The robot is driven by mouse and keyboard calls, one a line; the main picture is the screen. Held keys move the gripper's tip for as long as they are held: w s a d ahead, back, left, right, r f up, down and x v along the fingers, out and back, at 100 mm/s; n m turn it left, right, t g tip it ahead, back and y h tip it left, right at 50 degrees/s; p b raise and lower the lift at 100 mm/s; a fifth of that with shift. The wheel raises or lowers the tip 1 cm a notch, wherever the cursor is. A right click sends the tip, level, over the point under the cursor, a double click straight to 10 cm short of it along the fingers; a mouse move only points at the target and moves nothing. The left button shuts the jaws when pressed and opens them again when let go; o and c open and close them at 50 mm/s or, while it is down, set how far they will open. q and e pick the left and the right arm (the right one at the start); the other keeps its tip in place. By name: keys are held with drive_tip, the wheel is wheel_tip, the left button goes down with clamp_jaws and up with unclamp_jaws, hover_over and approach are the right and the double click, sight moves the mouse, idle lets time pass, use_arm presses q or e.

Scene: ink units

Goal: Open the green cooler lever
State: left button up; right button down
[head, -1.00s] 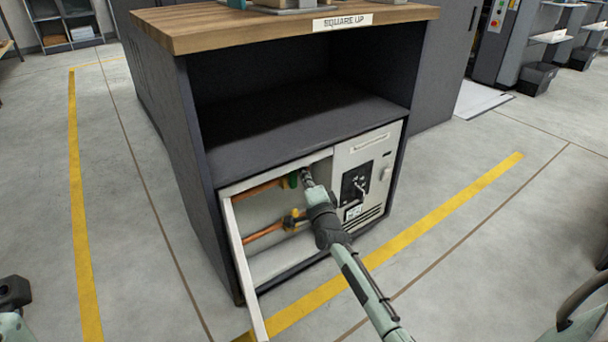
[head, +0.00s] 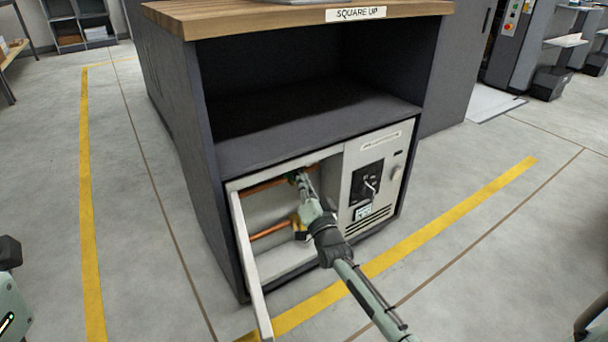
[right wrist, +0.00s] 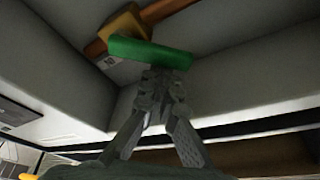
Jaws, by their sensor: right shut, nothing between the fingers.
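The green lever (right wrist: 150,52) sits on a brass valve (right wrist: 128,27) on a copper pipe in the right wrist view, lying across just beyond my fingertips. In the head view the green lever (head: 291,178) is mostly hidden behind my right gripper (head: 300,178), inside the open cooler compartment on the upper copper pipe (head: 262,186). My right gripper (right wrist: 163,80) is shut with nothing between its fingers. Its tips are at the lever's side; whether they touch it I cannot tell. My left gripper is not in view.
The cooler door (head: 250,265) hangs open at the left of the compartment. A lower copper pipe (head: 268,231) carries a second valve, partly hidden by my right arm. A panel with a black switch plate (head: 366,184) stands to the right. The shelf above (head: 310,135) is empty.

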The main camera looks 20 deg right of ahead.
drive_tip(key=shift+s+a+f, duration=0.1)
drive_tip(key=shift+a+f, duration=0.4)
drive_tip(key=shift+a, duration=0.2)
drive_tip(key=v, duration=1.2)
